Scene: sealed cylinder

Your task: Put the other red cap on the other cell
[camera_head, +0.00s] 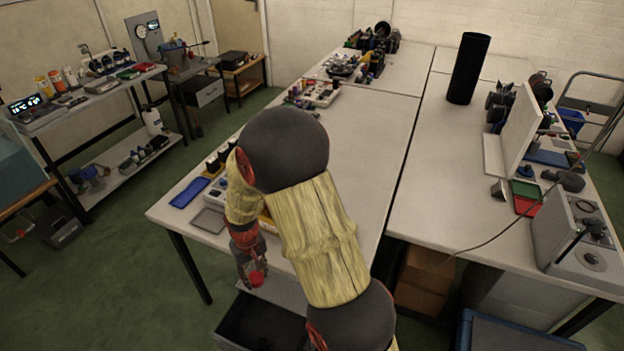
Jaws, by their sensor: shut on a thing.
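My gripper (254,272) points down past the front edge of the near white table, above an open dark drawer. It is shut on a small round red cap (257,279), which shows at its fingertips. The cells cannot be told for certain. Several small dark-topped upright things (213,164) stand on the table just left of my arm and might be them, but they are too small to tell. My arm hides part of the table there, and any other red cap is not clearly visible.
A blue tray (189,192) and a grey plate (208,221) lie near the table's left corner. The open drawer (240,335) is below my gripper. A tall black cylinder (468,68) stands on the right table. The near table's middle (365,130) is clear.

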